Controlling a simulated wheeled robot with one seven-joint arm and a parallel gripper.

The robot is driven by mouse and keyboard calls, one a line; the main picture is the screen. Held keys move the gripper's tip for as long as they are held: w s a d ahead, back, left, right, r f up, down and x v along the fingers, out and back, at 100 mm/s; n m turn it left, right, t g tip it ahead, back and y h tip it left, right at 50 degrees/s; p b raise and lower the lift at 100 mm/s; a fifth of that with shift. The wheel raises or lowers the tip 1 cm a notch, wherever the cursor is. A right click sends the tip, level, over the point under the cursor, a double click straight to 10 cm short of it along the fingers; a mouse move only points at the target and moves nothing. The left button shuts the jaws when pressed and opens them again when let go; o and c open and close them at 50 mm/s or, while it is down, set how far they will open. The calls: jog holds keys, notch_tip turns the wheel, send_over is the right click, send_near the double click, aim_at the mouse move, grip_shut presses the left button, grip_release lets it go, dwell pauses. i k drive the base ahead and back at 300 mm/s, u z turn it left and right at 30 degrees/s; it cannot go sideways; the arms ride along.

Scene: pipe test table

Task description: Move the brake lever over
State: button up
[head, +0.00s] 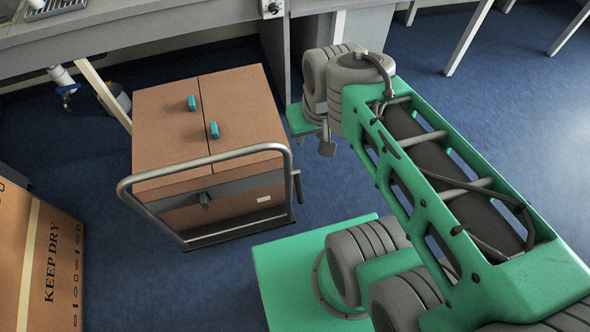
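A brown two-door cabinet cart (160,115) with a grey tubular handle (225,155) stands left of centre on the blue floor. A short dark lever (205,200) sticks out of the grey strip on its front face, below the handle. It looks like the brake lever; which way it is turned is hard to tell. My green arm rises at the right and folds at its grey elbow, just right of the cart. Nothing of mine touches the lever.
A dark post (298,188) stands at the cart's right side. A cardboard box (38,265) marked KEEP DRY stands at the lower left. A grey workbench (150,30) runs along the back, with a bin (118,98) beneath it. Blue floor is clear in front of the cart.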

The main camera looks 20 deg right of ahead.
aim_at(296, 173)
jog(key=k, duration=1.25)
jog(key=u, duration=0.6)
jog(key=i, duration=1.4)
jog(key=z, duration=0.05)
